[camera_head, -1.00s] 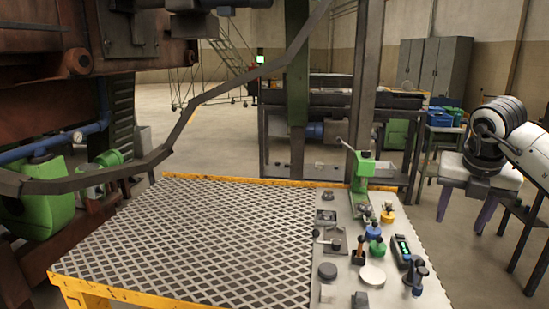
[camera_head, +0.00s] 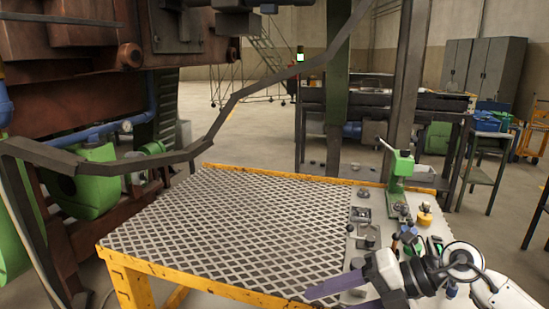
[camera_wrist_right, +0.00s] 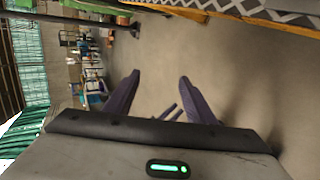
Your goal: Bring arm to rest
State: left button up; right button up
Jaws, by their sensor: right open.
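My right arm comes in from the lower right in the head view. Its right gripper (camera_head: 342,298) is over the near right part of the table, with the purple fingers spread and pointing left. In the right wrist view the same gripper (camera_wrist_right: 160,78) has its two fingers apart and nothing held at their tips, with bare floor beyond. Two small purple shapes show low between the fingers; I cannot tell what they are. My left arm and gripper are not in the head view.
A yellow-framed table with a mesh top (camera_head: 230,215) fills the middle. A green lever fixture (camera_head: 400,168), a yellow knob (camera_head: 424,215) and several small controls stand on its right-hand panel, partly hidden by my arm. A dark bent rail (camera_head: 215,125) crosses above. The mesh is clear.

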jog(key=s+a+r+m+t+y, duration=0.1)
jog(key=s+a+m+t+y, duration=0.2)
jog(key=a+y, duration=0.4)
jog(key=s+d+f+m+t+h+b, duration=0.1)
jog(key=s+d+f+m+t+h, duration=0.1)
jog(key=d+f+m+t+h, duration=0.75)
jog(key=s+f+m+h+b, duration=0.1)
jog(key=f+m+h, duration=0.2)
jog(key=f+m, duration=0.75)
jog(key=s+d+f+m+g+h, duration=0.2)
jog(key=s+f+m+g, duration=0.4)
jog(key=s+f, duration=0.6)
jog(key=s+m+h, duration=0.1)
jog(key=s+m, duration=0.1)
jog(key=s, duration=0.2)
jog(key=shift+f+m+g+b, duration=0.15)
jog(key=shift+m+g+b, duration=0.15)
jog(key=shift+g+b, duration=0.1)
